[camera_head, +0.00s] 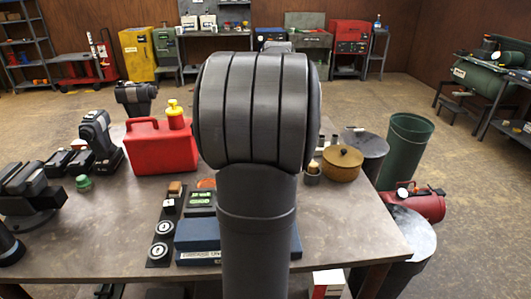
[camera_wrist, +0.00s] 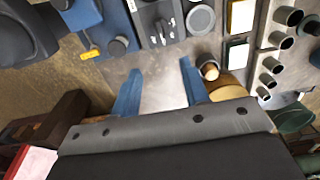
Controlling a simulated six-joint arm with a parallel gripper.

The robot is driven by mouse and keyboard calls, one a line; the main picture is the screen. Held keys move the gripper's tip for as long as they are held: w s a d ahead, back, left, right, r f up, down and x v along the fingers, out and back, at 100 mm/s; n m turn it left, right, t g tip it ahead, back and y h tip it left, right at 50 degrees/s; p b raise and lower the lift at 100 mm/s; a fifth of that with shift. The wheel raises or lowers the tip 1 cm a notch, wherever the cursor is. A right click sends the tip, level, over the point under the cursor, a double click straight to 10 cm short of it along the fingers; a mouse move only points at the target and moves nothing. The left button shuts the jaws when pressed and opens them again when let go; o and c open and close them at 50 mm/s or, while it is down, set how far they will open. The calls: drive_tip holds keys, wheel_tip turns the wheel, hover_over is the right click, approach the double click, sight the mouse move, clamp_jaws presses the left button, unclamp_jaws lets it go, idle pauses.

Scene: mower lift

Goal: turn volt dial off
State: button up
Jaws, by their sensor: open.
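I cannot tell for sure which part is the volt dial. In the head view a dark panel (camera_head: 175,215) on the table carries two round pale dials (camera_head: 163,228), beside a small device with a green lit display (camera_head: 200,198). In the wrist view a blue unit (camera_wrist: 84,14) with a dark round knob (camera_wrist: 118,46) and a yellow tag lies near a grey panel with small switches (camera_wrist: 160,22). My gripper (camera_wrist: 158,80) is open, its two blue fingers apart with nothing between them. The arm hides the gripper in the head view.
On the table (camera_head: 345,225) stand a red fuel can (camera_head: 160,148), a blue box (camera_head: 196,238), a round wooden pot (camera_head: 341,164) and dark tools at the left. Several metal tubes (camera_wrist: 282,38) line the wrist view's right side. The table's right front is clear.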

wheel_tip(320, 180, down, 16)
drive_tip(key=shift+f, duration=0.15)
drive_tip(key=shift+c, duration=0.4)
clamp_jaws()
